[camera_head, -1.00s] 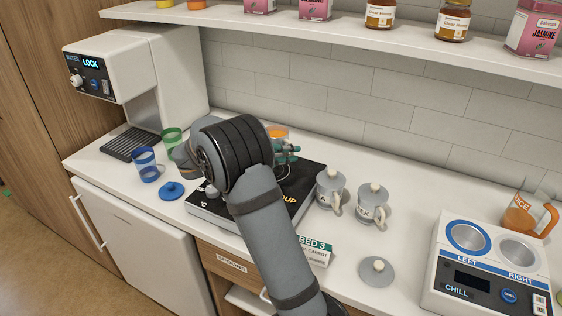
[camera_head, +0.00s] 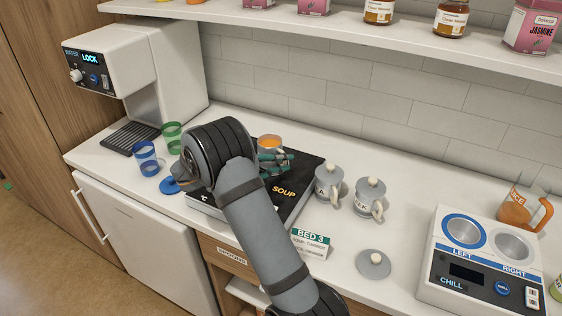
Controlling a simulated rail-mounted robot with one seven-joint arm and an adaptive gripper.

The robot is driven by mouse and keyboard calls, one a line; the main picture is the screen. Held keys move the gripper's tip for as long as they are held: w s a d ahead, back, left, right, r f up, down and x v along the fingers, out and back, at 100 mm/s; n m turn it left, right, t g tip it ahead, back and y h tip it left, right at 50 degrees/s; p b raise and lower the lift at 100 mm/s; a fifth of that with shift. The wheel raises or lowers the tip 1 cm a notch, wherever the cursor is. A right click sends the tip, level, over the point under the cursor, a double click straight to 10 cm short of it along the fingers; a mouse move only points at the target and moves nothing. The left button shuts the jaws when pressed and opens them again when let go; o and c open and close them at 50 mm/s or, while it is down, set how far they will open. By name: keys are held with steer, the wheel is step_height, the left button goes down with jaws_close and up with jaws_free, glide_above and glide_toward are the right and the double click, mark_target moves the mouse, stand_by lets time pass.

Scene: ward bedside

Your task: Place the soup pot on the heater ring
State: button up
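The soup pot (camera_head: 270,142) is a small grey pot with orange soup inside, upright, at the far side of the heater. My gripper (camera_head: 276,160), with teal fingers, is at the pot's near right side. It appears shut on the pot, though my arm hides part of the grip. The heater (camera_head: 301,183) is a flat black-topped unit marked SOUP. Its ring is hidden behind my gripper and arm, and I cannot tell whether the pot touches the surface.
Two lidded grey cups (camera_head: 328,184) (camera_head: 370,198) stand right of the heater. A chill unit (camera_head: 470,265) is at right. Blue (camera_head: 147,160) and green (camera_head: 172,137) cups stand left.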

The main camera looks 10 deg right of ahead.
steer(key=shift+o, duration=1.4)
steer(key=shift+r, duration=0.1)
steer(key=shift+s+a, duration=0.1)
steer(key=shift+a, duration=0.25)
steer(key=b+v, duration=0.2)
steer(key=v, duration=0.9)
steer(key=shift+s, duration=0.2)
